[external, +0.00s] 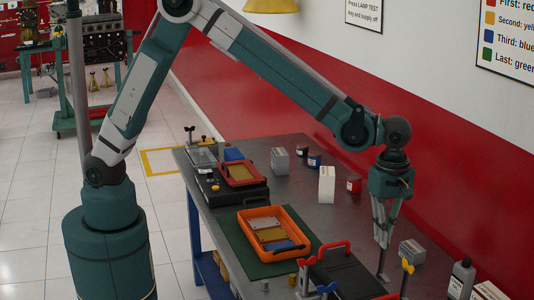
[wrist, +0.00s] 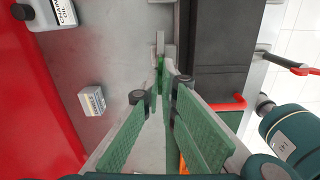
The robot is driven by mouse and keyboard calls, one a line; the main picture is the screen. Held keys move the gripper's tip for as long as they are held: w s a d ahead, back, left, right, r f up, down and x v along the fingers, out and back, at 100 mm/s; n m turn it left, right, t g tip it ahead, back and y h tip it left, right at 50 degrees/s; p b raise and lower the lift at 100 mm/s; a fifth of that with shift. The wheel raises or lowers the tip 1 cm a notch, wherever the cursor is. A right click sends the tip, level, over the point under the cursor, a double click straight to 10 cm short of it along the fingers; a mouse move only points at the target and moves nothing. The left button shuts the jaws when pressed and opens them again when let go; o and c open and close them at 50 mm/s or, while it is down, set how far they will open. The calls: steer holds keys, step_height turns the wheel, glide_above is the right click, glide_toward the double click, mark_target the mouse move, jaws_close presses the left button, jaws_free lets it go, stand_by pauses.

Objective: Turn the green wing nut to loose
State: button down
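A small green part (wrist: 160,76), which looks like the green wing nut, shows between or just past my fingertips in the wrist view. My gripper (wrist: 160,92) points down at it, its fingers close together with a narrow gap. Whether they touch the part is not clear. In the external view my gripper (external: 383,247) is low over the near right of the bench, beside the black case, and I cannot make out the green nut there.
The black case (external: 342,275) with red handles lies left of my gripper. An orange tray (external: 300,240) sits farther left. A grey-white box (external: 411,251) and an oil bottle (external: 460,279) stand to the right.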

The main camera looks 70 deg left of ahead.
stand_by(0.3)
steer(key=c, duration=2.7)
jaws_free()
steer(key=shift+r, duration=0.15)
steer(key=shift+r, duration=5.9)
